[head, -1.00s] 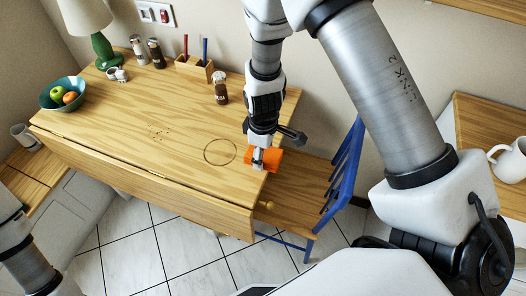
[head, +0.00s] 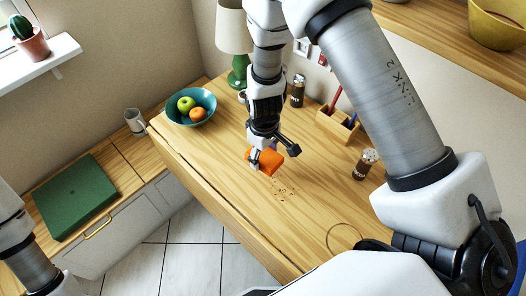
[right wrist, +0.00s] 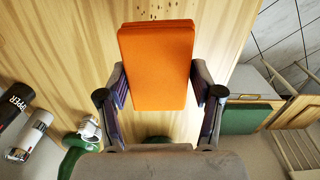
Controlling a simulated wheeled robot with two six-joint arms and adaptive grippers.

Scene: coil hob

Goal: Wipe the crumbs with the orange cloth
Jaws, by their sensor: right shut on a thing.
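The orange cloth (head: 268,161), a folded block, is in my right gripper (head: 258,158), which is shut on it over the wooden table (head: 215,160). In the right wrist view the cloth (right wrist: 156,68) sits between the two fingers of the gripper (right wrist: 160,92). The crumbs (head: 284,191) are small dark specks on the table, just below and right of the cloth in the head view. Some crumbs (right wrist: 150,14) show past the cloth's far edge in the right wrist view. I cannot tell whether the cloth touches the table. My left gripper is out of view.
A teal fruit bowl (head: 192,107) stands left of the cloth. A green lamp (head: 237,70), a shaker (head: 298,91), a wooden pen holder (head: 336,127) and a pepper jar (head: 367,163) stand behind and to the right. A ring mark (head: 344,237) lies nearer; bare tabletop surrounds the crumbs.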

